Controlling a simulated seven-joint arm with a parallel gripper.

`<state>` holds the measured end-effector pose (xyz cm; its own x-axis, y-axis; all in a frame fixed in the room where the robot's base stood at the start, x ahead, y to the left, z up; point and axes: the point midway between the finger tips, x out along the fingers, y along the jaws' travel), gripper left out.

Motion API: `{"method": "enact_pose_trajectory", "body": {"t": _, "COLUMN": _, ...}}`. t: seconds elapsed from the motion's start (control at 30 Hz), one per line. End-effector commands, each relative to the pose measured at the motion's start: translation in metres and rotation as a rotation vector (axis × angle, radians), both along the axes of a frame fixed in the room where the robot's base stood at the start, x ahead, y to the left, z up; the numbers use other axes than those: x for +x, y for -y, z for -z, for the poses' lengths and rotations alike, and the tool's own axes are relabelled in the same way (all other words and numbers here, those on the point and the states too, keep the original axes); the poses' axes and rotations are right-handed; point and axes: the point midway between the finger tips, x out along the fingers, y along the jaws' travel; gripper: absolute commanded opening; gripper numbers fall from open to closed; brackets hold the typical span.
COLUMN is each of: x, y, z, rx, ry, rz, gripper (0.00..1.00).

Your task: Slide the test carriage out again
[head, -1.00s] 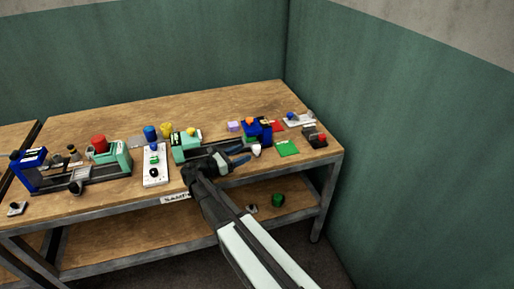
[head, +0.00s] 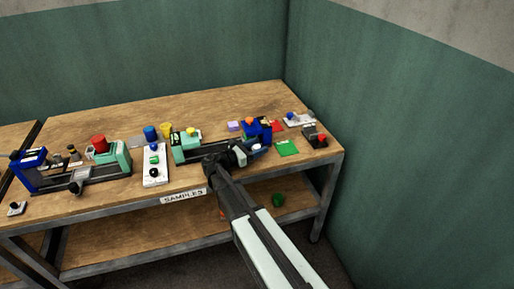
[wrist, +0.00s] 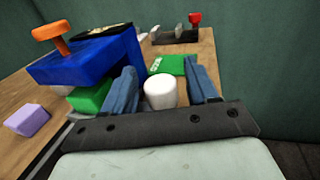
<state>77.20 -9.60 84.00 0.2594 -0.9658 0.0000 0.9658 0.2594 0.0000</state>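A blue press (head: 265,128) with an orange knob stands at the right part of the bench. In the wrist view its blue head (wrist: 85,58) is at the left, with a green block (wrist: 92,97) beneath it. A white rounded knob (wrist: 160,92), apparently the carriage's handle, stands in front of the press. My gripper (wrist: 162,70) is open, with one blue finger on each side of the white knob and small gaps showing. The carriage itself is mostly hidden behind my left finger and gripper body. In the head view my gripper (head: 262,149) covers the knob.
A mint-green press (head: 185,148) stands left of my gripper. A white control box (head: 155,166) and a larger press (head: 110,160) are further left. A green mat (head: 287,148) and a small device with a red knob (head: 318,138) lie to the right. A lilac block (wrist: 27,120) lies by the press.

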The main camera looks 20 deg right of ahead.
Motion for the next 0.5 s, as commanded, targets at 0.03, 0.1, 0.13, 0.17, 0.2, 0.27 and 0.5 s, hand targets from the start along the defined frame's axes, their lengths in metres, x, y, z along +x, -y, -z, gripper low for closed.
{"method": "enact_pose_trajectory", "body": {"t": 0.03, "x": 0.0000, "y": -0.0001, "z": 0.0000, "rx": 0.000, "ry": 0.000, "rz": 0.000, "gripper": 0.53}}
{"method": "enact_pose_trajectory", "body": {"t": 0.1, "x": 0.0000, "y": -0.0001, "z": 0.0001, "rx": 0.000, "ry": 0.000, "rz": 0.000, "gripper": 0.46}}
{"method": "enact_pose_trajectory", "body": {"t": 0.13, "x": 0.0000, "y": -0.0001, "z": 0.0001, "rx": 0.000, "ry": 0.000, "rz": 0.000, "gripper": 0.43}}
{"method": "enact_pose_trajectory", "body": {"t": 0.17, "x": 0.0000, "y": -0.0001, "z": 0.0001, "rx": 0.000, "ry": 0.000, "rz": 0.000, "gripper": 0.40}}
{"method": "enact_pose_trajectory", "body": {"t": 0.2, "x": -0.0001, "y": -0.0002, "z": 0.0001, "rx": 0.000, "ry": 0.000, "rz": 0.000, "gripper": 0.36}}
{"method": "enact_pose_trajectory", "body": {"t": 0.27, "x": -0.0001, "y": -0.0002, "z": 0.0001, "rx": 0.000, "ry": 0.000, "rz": 0.000, "gripper": 0.31}}
{"method": "enact_pose_trajectory", "body": {"t": 0.5, "x": -0.0002, "y": -0.0001, "z": 0.0001, "rx": 0.000, "ry": 0.000, "rz": 0.000, "gripper": 0.08}}
